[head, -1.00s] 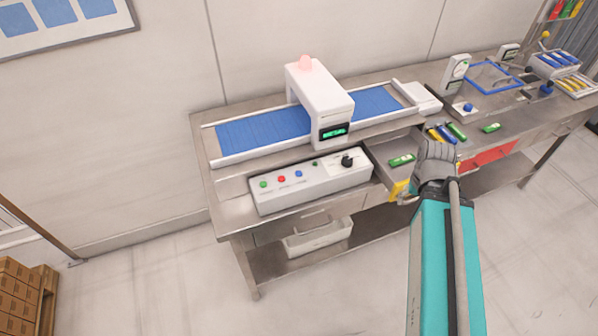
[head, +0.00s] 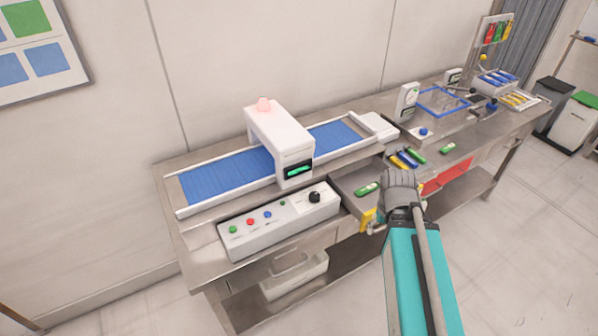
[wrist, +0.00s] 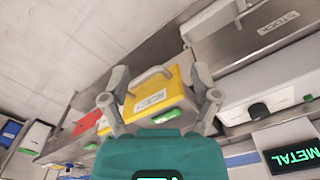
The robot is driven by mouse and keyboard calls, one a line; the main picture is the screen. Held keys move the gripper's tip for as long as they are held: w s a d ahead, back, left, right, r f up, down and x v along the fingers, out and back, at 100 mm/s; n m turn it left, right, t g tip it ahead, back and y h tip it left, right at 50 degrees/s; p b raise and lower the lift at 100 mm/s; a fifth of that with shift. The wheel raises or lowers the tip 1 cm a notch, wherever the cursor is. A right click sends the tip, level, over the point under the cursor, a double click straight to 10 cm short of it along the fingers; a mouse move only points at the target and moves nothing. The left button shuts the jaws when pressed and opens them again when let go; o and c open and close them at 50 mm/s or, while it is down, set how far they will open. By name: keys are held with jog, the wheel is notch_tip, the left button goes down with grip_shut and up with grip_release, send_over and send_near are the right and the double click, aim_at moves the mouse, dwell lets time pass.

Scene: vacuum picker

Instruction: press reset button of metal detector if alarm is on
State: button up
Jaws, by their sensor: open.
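The metal detector (head: 280,138) is a white arch over a blue conveyor. A pale red lamp (head: 263,104) on its top looks lit. Its dark display (head: 299,171) has green text; in the wrist view the display (wrist: 296,157) reads "METAL". The control box (head: 280,222) in front has a green button (head: 233,229), a red button (head: 250,222), a blue button (head: 267,215), a small green one and a black knob (head: 314,197). Their labels are unreadable. My gripper (wrist: 160,76) is open and empty, its fingers framing the yellow drawer front, right of the control box.
The blue conveyor belt (head: 215,182) runs along the bench. A yellow-fronted drawer (wrist: 155,95) with a handle is beside the control box. Green, blue and yellow packets lie right of it. A red panel (head: 447,178), scale and blue-rimmed tray (head: 442,101) are farther right.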

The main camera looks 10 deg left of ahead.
grip_shut()
dwell(0.3)
dwell(1.2)
